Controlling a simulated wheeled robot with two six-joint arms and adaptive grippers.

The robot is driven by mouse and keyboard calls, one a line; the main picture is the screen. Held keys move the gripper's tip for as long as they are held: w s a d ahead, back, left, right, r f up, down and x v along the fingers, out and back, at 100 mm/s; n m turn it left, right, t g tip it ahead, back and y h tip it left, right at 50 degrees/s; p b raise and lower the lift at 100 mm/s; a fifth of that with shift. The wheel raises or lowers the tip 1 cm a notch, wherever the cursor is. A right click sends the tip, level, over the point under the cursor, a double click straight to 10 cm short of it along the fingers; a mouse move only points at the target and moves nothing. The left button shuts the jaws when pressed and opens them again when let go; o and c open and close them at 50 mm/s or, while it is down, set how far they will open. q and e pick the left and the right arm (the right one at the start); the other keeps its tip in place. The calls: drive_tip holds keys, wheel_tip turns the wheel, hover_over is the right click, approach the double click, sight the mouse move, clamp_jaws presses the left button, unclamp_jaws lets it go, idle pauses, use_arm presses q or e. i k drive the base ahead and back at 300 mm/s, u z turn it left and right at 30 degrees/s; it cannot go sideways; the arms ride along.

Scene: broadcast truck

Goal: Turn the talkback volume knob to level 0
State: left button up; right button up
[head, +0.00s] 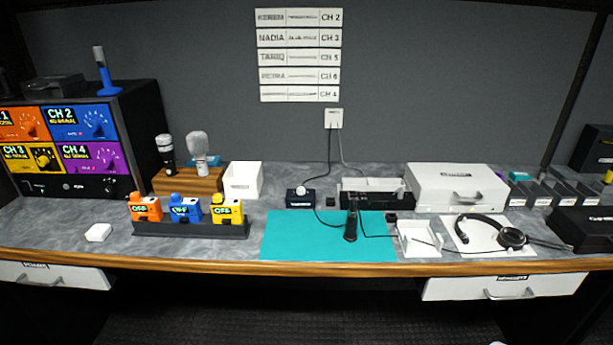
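A small dark box (300,202) with a pale round knob (301,191) on top stands at the back edge of the teal mat. Its front label is too small to read, so I cannot tell whether this is the talkback volume knob or what level it is at. The black panel under the coloured screens at the left also carries a dark round knob (110,185); its marking is not readable. Neither of my grippers shows in the head view.
The teal mat (290,235) holds an upright black handheld device (351,222). Left of it is a rack (190,229) of coloured packs. A black tray (378,200), white case (458,188) and headset (490,228) lie to the right. Cables run from the wall plate (333,118).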

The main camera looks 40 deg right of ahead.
sight(301, 190)
drive_tip(key=z, duration=0.65)
drive_tip(key=i, duration=0.75)
drive_tip(key=z, duration=0.8)
